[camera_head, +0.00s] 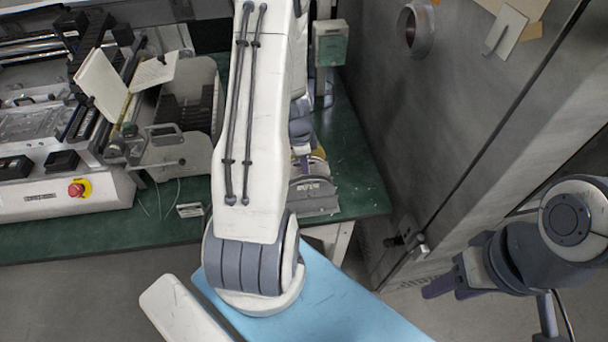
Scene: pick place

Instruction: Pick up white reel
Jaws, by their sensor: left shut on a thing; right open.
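My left arm runs up the middle of the head view, and its forearm covers much of the bench. My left gripper (303,153) hangs behind the forearm, low over the green bench, and is small and partly hidden. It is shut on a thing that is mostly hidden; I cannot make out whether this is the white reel. No white reel shows clearly elsewhere. My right gripper (448,292) is at the lower right, open and empty, over the floor beside the blue surface.
The green bench (360,180) carries a large machine (60,190) with a red button (76,190) at left. A grey device (313,195) stands below my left gripper. A tall grey cabinet (450,110) fills the right. A blue surface (345,300) lies in front.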

